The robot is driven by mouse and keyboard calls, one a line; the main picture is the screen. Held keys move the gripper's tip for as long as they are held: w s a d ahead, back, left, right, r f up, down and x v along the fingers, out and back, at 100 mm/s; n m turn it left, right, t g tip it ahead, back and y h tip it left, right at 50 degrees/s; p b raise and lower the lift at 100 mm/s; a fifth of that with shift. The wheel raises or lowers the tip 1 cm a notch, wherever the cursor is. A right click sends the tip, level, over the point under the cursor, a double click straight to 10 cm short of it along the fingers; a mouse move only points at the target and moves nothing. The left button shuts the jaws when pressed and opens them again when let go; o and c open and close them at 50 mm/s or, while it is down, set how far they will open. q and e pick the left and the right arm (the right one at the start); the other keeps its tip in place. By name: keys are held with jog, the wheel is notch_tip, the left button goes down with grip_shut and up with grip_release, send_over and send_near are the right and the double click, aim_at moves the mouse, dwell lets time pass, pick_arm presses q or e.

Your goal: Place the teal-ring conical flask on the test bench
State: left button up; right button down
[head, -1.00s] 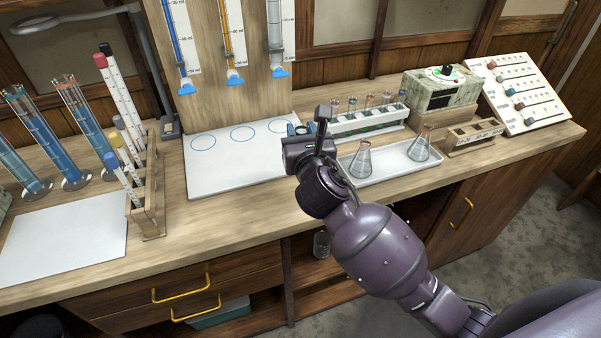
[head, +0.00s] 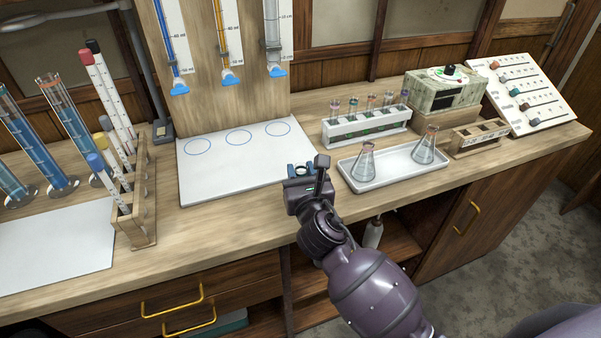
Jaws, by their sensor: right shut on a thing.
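My right gripper (head: 301,171) is above the front edge of the wooden bench (head: 225,230), just off the front right corner of the white board with blue circles (head: 225,167). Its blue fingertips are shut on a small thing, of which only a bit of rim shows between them. The gripper hides the rest, so I cannot make out a teal ring. Two conical flasks with reddish rims stand upright in the white tray to the right: a left one (head: 364,165) and a right one (head: 425,150). My left gripper is not in view.
Burettes with blue taps (head: 178,88) hang over the white board. A test-tube rack (head: 365,127) stands behind the tray (head: 395,177).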

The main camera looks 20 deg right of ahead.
jog(key=c, duration=0.8)
grip_release()
jog(key=shift+f, duration=0.1)
jog(key=shift+r, duration=0.2)
jog(key=s+a, duration=0.1)
jog(key=s, duration=1.1)
jog(key=s+d+f+m+g, duration=0.2)
jog(key=s+f+m, duration=0.3)
jog(key=m, duration=0.6)
jog(key=s+d+f+m+g+y, duration=0.1)
jog(key=s+d+f+m+g, duration=0.1)
jog(key=s+d+f+m, duration=0.3)
jog(key=s+d+f+m+g, duration=0.3)
jog(key=f+m, duration=0.8)
jog(key=m, duration=0.6)
jog(key=shift+s+d+m+y+p, duration=0.2)
jog(key=shift+s+d, duration=0.15)
jog(key=shift+s, duration=0.25)
jog(key=shift+s+d+m+y+p, duration=0.2)
jog(key=shift+s+d, duration=0.15)
jog(key=shift+s, duration=0.2)
